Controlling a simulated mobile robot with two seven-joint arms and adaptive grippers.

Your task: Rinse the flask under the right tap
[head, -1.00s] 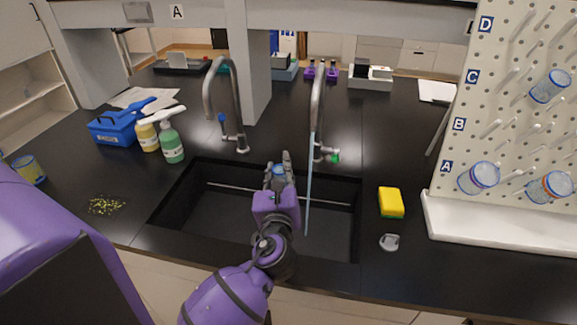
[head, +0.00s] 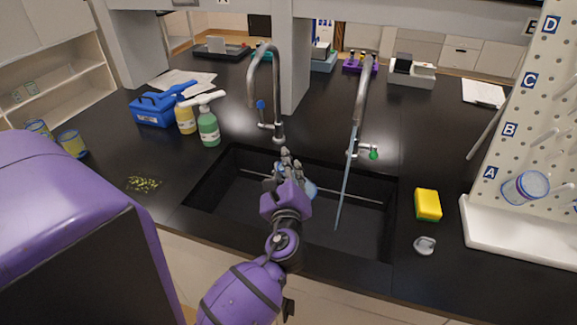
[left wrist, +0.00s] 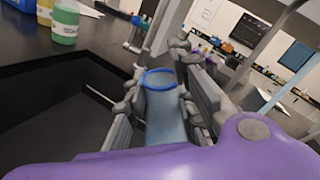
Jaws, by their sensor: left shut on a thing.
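My left gripper (head: 287,165) is over the sink (head: 365,222) and shut on the flask (head: 311,189), a pale blue glass. In the left wrist view the flask (left wrist: 166,115) sits between the fingers, its blue-rimmed mouth facing away from the wrist. Fingers hide much of it in the head view. The right tap (head: 362,95), with a green knob, runs a thin stream of water (head: 345,185) into the sink. The stream falls to the right of the flask and appears apart from it. My right gripper is not in view.
The left tap (head: 278,85) with a blue knob stands behind my gripper. Two spray bottles (head: 208,128) and a blue caddy (head: 153,110) are at left. A yellow sponge (head: 427,204) and a pegboard (head: 535,120) with glassware are at right.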

